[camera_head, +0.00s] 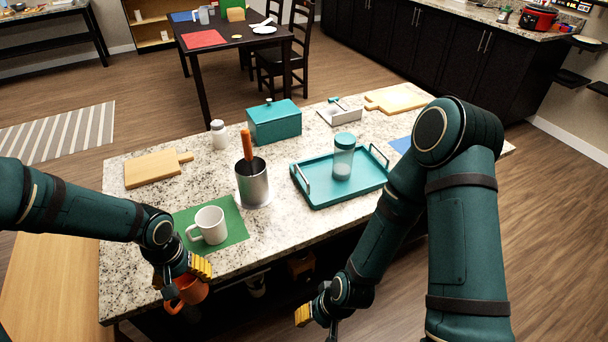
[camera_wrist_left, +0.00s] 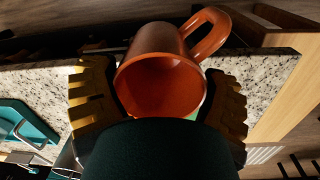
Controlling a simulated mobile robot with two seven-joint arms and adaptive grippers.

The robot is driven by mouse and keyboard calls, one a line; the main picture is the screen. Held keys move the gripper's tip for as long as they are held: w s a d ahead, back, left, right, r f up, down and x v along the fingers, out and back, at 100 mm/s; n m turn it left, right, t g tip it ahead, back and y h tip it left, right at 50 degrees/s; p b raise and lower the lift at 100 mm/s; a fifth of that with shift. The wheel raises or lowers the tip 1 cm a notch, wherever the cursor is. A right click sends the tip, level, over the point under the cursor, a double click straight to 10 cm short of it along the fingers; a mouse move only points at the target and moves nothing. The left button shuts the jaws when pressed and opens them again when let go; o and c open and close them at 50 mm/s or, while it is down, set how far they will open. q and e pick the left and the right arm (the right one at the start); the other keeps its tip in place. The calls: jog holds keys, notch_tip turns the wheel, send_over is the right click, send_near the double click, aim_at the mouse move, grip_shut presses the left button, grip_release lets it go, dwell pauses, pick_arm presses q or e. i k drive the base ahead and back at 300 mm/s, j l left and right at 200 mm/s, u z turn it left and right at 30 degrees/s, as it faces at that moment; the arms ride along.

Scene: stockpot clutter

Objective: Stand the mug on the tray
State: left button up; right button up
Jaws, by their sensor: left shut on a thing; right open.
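My left gripper (camera_head: 185,272) is shut on an orange mug (camera_head: 188,293), in front of the counter's near edge at the lower left of the head view. In the left wrist view the mug (camera_wrist_left: 160,82) sits between the two yellow finger pads, its handle towards the upper right. The teal tray (camera_head: 323,196) lies on the counter, right of centre, well apart from the mug. A clear-sided jar with a teal lid (camera_head: 343,158) stands on it. My right gripper (camera_head: 304,315) is open and low, in front of the counter; its fingers are partly hidden.
A white mug (camera_head: 209,226) stands on a green mat (camera_head: 236,218). A metal pot (camera_head: 252,186) with an orange-handled utensil stands between that mat and the tray. Behind are a teal box (camera_head: 273,122), a white bottle (camera_head: 219,134) and a cutting board (camera_head: 152,169). The tray's front left is bare.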

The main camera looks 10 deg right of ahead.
aim_at(317, 187)
jog(key=i+l+z, duration=0.1)
jog(key=l, duration=0.3)
jog(key=i+l+z, duration=0.15)
jog(key=l, duration=0.25)
jog(key=i+l+z, duration=0.1)
jog(key=l, duration=0.25)
jog(key=i+l+z, duration=0.1)
jog(key=l, duration=0.25)
jog(key=i+l, duration=0.2)
jog(key=i, duration=0.2)
jog(key=i+l+z, duration=0.15)
jog(key=i, duration=0.2)
